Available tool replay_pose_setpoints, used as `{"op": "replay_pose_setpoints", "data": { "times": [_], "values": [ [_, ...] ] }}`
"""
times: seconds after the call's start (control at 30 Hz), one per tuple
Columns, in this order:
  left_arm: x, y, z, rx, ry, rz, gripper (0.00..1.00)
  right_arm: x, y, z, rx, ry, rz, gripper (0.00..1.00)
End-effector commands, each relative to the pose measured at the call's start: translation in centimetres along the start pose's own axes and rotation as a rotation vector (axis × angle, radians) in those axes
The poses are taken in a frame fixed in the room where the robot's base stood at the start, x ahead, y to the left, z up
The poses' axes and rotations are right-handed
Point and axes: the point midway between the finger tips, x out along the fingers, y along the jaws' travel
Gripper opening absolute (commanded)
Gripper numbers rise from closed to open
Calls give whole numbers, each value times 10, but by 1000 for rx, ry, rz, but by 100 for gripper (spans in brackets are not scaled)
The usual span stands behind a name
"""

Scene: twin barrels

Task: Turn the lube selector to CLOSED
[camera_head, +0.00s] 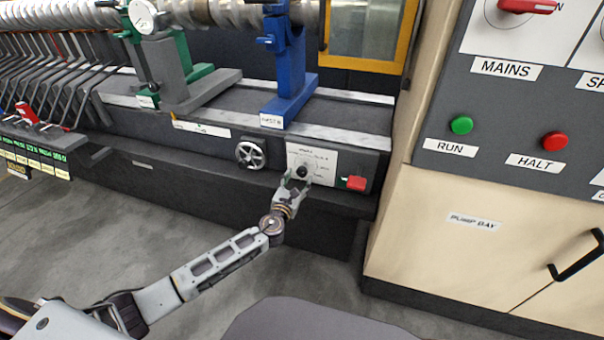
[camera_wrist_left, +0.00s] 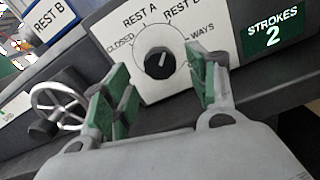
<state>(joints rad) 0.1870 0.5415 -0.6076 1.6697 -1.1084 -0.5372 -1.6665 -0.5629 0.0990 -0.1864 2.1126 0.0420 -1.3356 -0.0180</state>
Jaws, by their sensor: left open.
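The lube selector is a black round knob (camera_wrist_left: 158,63) on a white plate (camera_wrist_left: 110,30) in the left wrist view. CLOSED is printed to its left, REST A and REST B above, and WAYS to its right. In the head view the knob (camera_head: 302,171) is small on the front of the machine. My left gripper (camera_wrist_left: 160,88) is open, its green-padded fingers either side of the knob in the picture. I cannot tell any contact. It also shows in the head view (camera_head: 293,184).
A handwheel (camera_head: 250,154) sits left of the plate, near my left finger in the wrist view. A red part (camera_head: 356,183) is to its right. A cabinet with RUN (camera_head: 461,125) and HALT (camera_head: 554,141) buttons stands at the right. Grey floor lies below.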

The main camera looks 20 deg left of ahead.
Motion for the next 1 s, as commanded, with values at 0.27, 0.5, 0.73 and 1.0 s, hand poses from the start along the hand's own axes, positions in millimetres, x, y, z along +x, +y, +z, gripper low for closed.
{"op": "replay_pose_setpoints", "data": {
  "times": [0.27, 0.5, 0.73, 1.0],
  "values": [
    [26, 0, 0, -1, -1, 0, 58, -4, -2, 2, 0, 5, -5, 0],
    [44, 0, 0, -1, -1, 0, 58, -10, -4, -1, -1, 16, -8, 0],
    [51, 0, 0, 1, 0, -1, 58, -16, -4, -5, -3, 30, -8, 0],
    [52, 0, 0, 0, 0, 0, 58, -16, -4, -6, -3, 31, -8, 0]
  ]
}}
